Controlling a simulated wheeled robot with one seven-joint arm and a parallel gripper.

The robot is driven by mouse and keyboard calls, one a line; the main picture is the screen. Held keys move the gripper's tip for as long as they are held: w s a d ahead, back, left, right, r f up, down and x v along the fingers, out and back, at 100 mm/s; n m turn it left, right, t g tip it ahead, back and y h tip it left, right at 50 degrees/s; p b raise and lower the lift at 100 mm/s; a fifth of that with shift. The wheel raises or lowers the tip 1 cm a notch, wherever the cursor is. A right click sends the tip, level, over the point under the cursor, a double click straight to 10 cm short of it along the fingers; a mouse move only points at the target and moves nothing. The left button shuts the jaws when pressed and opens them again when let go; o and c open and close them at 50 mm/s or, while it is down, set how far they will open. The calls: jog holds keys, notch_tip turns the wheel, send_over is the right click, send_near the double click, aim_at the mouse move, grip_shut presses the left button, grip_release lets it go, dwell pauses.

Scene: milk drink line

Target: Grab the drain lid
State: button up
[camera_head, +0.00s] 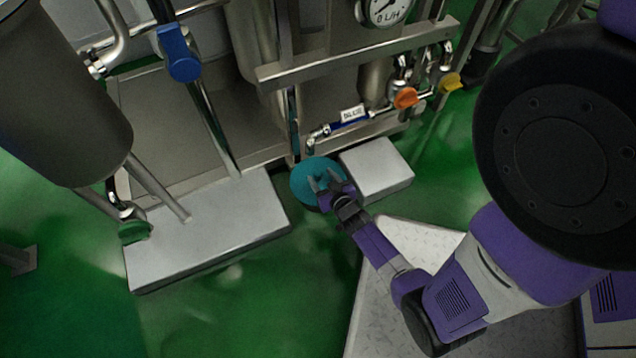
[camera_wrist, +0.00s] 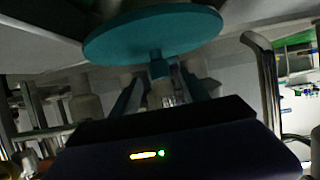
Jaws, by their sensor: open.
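The drain lid is a round teal disc (camera_head: 303,190) on the green floor, in the gap between two pale blocks. In the wrist view the lid (camera_wrist: 115,42) fills the upper middle, with its short teal knob (camera_wrist: 158,68) pointing toward my gripper. My gripper (camera_head: 322,181) is over the lid in the head view and covers part of it. In the wrist view my gripper (camera_wrist: 162,88) has its two fingers apart, one on each side of the knob's line. I cannot tell whether the fingers touch the knob. Nothing is held.
A long pale block (camera_head: 215,230) lies left of the lid and a smaller pale block (camera_head: 378,168) lies right. Steel pipes and a frame with an orange valve handle (camera_head: 405,97) and a yellow one (camera_head: 450,82) stand behind. Green floor in front is clear.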

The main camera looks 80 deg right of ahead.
aim_at(316, 170)
jog(key=b+x, duration=0.3)
jog(key=x, duration=0.3)
jog(key=shift+w+f, duration=0.1)
jog(key=shift+f, duration=0.15)
jog(key=shift+r, duration=0.15)
grip_shut()
